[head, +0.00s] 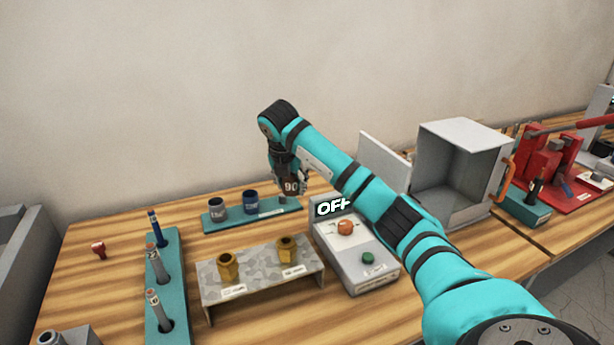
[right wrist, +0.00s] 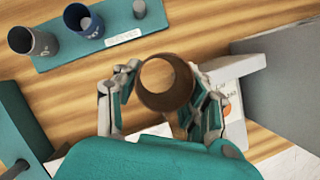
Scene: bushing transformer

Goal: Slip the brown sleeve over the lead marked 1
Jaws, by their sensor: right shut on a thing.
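My right gripper (head: 288,188) is shut on the brown sleeve (head: 291,187), which shows the number 90. In the right wrist view the brown sleeve (right wrist: 166,99) is an open tube between the two fingers. It is held above the table, close to the right end of the teal sleeve board. Several leads stand in a long teal rack (head: 168,245) at the left: a blue-topped lead (head: 155,228), a middle grey lead (head: 157,263) and a front grey lead (head: 158,310). Their marks are too small to read. My left gripper is not in view.
The teal sleeve board (head: 237,222) holds a grey sleeve (head: 217,207) and a blue sleeve (head: 249,201); its peg (right wrist: 139,9) at one end is bare. A speckled bracket with brass fittings (head: 228,267) and a switch box reading OFF (head: 367,277) stand in front.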

